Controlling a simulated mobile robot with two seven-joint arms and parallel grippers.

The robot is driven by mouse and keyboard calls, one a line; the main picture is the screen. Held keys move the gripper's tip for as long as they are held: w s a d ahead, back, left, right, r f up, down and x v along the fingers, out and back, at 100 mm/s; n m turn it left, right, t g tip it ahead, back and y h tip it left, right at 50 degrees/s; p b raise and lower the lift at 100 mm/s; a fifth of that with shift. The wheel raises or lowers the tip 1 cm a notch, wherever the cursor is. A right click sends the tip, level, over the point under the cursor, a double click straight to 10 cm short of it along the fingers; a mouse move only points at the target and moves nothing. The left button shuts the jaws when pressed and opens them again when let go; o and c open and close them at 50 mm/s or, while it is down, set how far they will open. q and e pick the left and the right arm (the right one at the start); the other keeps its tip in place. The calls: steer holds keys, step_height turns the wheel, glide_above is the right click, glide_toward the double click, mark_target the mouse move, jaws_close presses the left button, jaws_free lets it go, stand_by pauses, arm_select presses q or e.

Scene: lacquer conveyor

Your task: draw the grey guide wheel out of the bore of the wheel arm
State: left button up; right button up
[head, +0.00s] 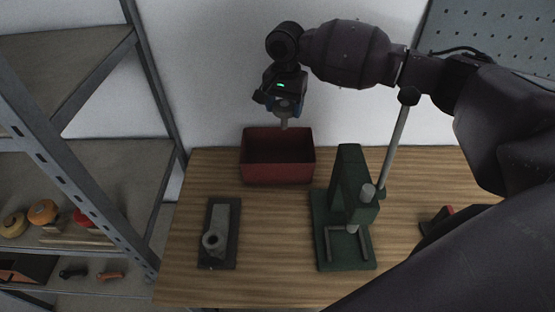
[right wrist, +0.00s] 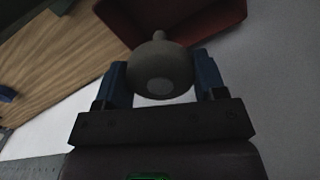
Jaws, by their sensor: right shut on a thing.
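My right gripper (head: 286,104) is shut on the grey guide wheel (head: 284,123) and holds it up at the back of the table, at the red bin. In the right wrist view the guide wheel (right wrist: 160,72) sits between the two blue fingers of the gripper (right wrist: 162,78), its thin stem pointing away from the gripper. The grey wheel arm (head: 216,230) lies on a dark plate (head: 228,260) at the front left of the table. Its round bore shows at its near end, with the guide wheel well apart from it. My left gripper is not in view.
A red open bin (head: 278,178) stands at the table's back edge. A green press stand (head: 347,255) with a slanted lever stands right of centre. A metal shelf (head: 90,140) with coloured rolls is at the left. The wooden table (head: 280,250) is clear between plate and stand.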

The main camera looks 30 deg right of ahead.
steer(key=shift+f, duration=0.15)
steer(key=o, duration=1.1)
step_height(320, 180, up, 11)
steer(key=shift+f+b, duration=0.1)
steer(key=shift+b, duration=0.4)
